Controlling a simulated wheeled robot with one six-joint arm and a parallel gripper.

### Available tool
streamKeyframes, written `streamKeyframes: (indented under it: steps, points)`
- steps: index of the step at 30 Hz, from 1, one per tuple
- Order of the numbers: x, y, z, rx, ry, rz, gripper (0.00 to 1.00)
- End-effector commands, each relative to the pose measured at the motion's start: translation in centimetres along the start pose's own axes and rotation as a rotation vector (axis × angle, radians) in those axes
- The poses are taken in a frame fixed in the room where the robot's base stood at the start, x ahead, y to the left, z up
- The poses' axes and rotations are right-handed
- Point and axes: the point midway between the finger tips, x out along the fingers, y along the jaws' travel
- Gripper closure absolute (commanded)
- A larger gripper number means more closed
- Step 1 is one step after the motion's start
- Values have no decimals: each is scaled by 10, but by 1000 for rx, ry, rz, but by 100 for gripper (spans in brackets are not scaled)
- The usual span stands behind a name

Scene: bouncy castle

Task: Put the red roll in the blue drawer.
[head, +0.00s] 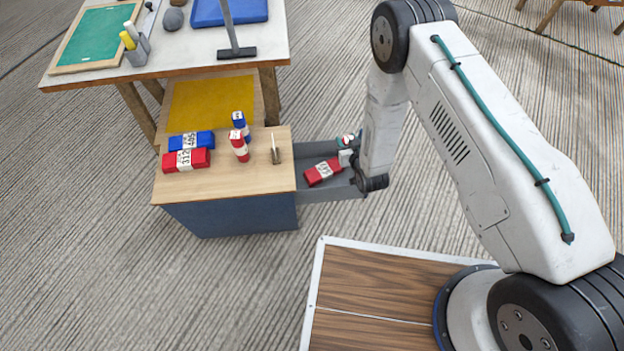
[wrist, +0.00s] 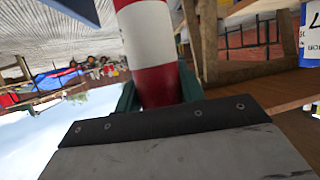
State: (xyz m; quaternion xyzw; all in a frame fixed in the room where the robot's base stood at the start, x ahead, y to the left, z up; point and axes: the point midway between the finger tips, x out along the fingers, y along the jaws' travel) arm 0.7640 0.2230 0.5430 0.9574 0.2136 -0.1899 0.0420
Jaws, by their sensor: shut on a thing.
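In the head view a low cabinet (head: 230,215) with a wooden top and dark blue side has a drawer (head: 325,196) pulled out to the right. The drawer's visible walls are grey; its outer end is partly behind my arm. My gripper (head: 347,141) is at the drawer's outer part. It is shut on a red roll with a white band (wrist: 152,52), which stands upright between teal fingers in the wrist view. Only a small part of that roll shows in the head view. Another red roll with a white label (head: 323,171) appears to lie in the drawer.
On the cabinet top are a lying blue roll (head: 191,141), a lying red roll (head: 186,160), standing blue (head: 240,124) and red (head: 239,146) rolls, and a small upright object (head: 276,151). A cluttered table (head: 180,58) stands behind. Floor is clear in front of the cabinet.

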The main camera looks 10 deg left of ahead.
Motion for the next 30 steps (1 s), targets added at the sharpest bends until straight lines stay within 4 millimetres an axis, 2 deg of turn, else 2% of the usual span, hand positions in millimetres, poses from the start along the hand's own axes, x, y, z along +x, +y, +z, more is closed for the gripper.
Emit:
streamKeyframes:
  steps: [1,3,11,18,23,30]
  points:
    - [8,0,12,0,-3,0,86]
    - [15,0,25,0,-4,1,86]
    - [30,0,60,1,-3,1,86]
    - [46,1,99,1,-2,2,86]
    - [52,1,112,1,-1,2,86]
    - [64,1,143,1,-2,2,86]
